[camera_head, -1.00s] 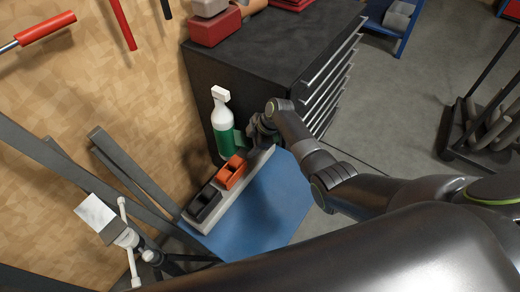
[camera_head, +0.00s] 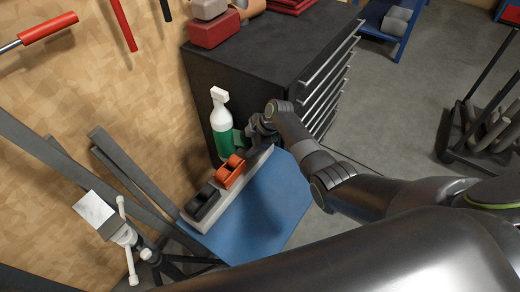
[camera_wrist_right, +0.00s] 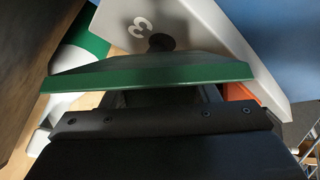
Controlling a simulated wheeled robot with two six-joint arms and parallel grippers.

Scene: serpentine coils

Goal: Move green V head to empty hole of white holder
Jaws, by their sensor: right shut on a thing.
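The white holder (camera_head: 240,181) lies along the back edge of a blue surface. In the head view an orange head (camera_head: 231,171) and a black head (camera_head: 203,202) sit in it. My right gripper (camera_head: 256,137) is over the holder's far right end, shut on the green V head (camera_head: 239,138), which is mostly hidden in the head view. In the right wrist view the green V head (camera_wrist_right: 150,77) spans the jaws (camera_wrist_right: 150,97). Behind it are the holder (camera_wrist_right: 195,28), marked 3, and its dark hole (camera_wrist_right: 160,42). I cannot tell the gap between head and holder. My left gripper is out of view.
A white and green spray bottle (camera_head: 222,125) stands close behind the gripper, beside the dark tool cabinet (camera_head: 270,55). Grey metal bars (camera_head: 120,165) lean on the wooden wall. The blue surface (camera_head: 265,205) is clear in front of the holder.

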